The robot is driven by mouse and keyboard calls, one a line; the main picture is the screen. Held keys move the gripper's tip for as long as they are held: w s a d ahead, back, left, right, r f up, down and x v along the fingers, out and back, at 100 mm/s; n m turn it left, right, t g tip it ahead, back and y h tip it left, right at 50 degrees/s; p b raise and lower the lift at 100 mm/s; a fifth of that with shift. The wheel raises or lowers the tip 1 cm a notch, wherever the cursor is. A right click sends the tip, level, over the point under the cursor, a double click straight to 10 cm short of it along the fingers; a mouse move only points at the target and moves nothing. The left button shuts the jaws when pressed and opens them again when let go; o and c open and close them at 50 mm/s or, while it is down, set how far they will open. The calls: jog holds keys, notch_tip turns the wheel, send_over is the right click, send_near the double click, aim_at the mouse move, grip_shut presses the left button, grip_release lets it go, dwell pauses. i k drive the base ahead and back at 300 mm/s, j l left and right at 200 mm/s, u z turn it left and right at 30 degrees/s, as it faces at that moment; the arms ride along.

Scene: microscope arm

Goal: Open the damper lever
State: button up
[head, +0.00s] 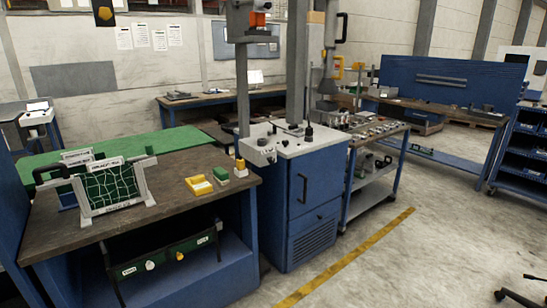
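I cannot tell for certain which part is the damper lever. A grey vertical duct (329,45) with a flared lower end stands behind the blue cabinet. A black handle (342,27) sticks out from its upper right side, and a yellow part (338,67) is lower down. A short black upright lever (309,133) stands on the pale top of the blue cabinet (315,207). My gripper is not in view.
A wooden-topped bench (150,222) at left carries a green-netted frame (112,186) and small yellow and green blocks (199,185). A metal trolley (376,182) stands right of the cabinet.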

aim_at(324, 66)
jog(key=i+j, duration=0.1)
jog(key=i, duration=1.7)
jog(key=i+j+z, duration=0.15)
jog(key=i, duration=0.3)
jog(key=i+j+z, duration=0.1)
jog(key=i, duration=0.4)
jog(key=i+l+u, duration=0.15)
jog(key=l, duration=0.3)
jog(key=l+u, duration=0.15)
jog(key=l, duration=0.25)
